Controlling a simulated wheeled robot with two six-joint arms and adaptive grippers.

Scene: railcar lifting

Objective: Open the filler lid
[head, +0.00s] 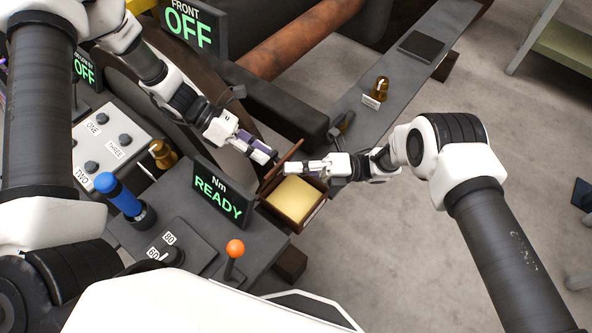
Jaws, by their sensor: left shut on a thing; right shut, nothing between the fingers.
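A brown open-topped box (311,218) with a pale yellow block or pad (296,199) inside sits at the bench's near right end. A thin brown panel that looks like its lid (289,151) stands tilted up at the box's far left side. My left gripper (274,157) is shut at the edge of this lid and appears to hold it. Its exact contact is too small to see clearly. My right gripper (287,167) is shut and empty, just above the box's back edge and close beside the lid. The fingers and lid partly hide the box's far side.
A READY display (220,194) stands left of the box. An orange-knobbed lever (235,249) and a blue-handled lever (119,194) rise nearby. A dark-handled tool (343,126) and brass part (381,88) lie on the grey beam behind. Open floor is at right.

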